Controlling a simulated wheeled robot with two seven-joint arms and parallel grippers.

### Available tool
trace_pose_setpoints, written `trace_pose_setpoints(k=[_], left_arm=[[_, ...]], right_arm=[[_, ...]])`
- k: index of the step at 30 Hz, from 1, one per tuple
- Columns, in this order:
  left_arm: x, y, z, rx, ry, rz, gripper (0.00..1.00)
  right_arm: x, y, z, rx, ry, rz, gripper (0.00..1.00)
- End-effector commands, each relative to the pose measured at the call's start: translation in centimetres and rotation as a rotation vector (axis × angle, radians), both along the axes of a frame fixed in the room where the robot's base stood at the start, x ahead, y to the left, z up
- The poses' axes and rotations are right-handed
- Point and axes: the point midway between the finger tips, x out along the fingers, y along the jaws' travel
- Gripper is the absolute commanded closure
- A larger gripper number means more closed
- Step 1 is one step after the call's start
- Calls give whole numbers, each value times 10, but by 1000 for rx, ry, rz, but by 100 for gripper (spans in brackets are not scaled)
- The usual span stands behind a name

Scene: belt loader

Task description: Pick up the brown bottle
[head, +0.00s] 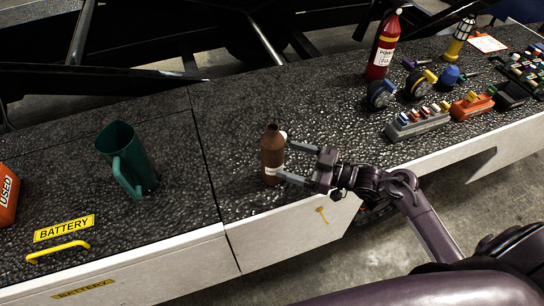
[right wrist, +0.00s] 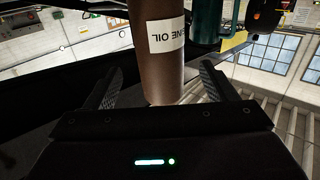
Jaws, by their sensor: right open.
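The brown bottle (head: 272,150) stands upright on the dark speckled counter, near its front edge. In the right wrist view the bottle (right wrist: 165,75) appears upside down, with a white label ending in "NE OIL". My right gripper (head: 285,160) comes from the right with its jaws open. Its fingertips are at the bottle's right side in the head view. In the right wrist view the bottle lies between the two spread fingers (right wrist: 158,82), with a gap visible on each side. My left gripper is not in view.
A green pitcher (head: 138,165) stands left of the bottle, with a yellow handle (head: 58,251) and a BATTERY label nearer the front. A red extinguisher (head: 382,50), wheels (head: 380,95) and a grey tray (head: 417,123) stand to the right. The counter around the bottle is clear.

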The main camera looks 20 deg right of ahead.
Motion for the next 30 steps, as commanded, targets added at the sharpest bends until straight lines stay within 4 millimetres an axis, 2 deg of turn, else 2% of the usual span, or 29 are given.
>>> trace_pose_setpoints(k=[8,16,26,30], left_arm=[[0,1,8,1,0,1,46],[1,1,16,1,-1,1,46],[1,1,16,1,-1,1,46],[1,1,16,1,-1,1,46]], right_arm=[[19,22,3,10,-4,3,22],[43,52,3,8,-4,2,22],[48,59,1,5,-4,3,22],[48,58,1,5,-4,3,39]])
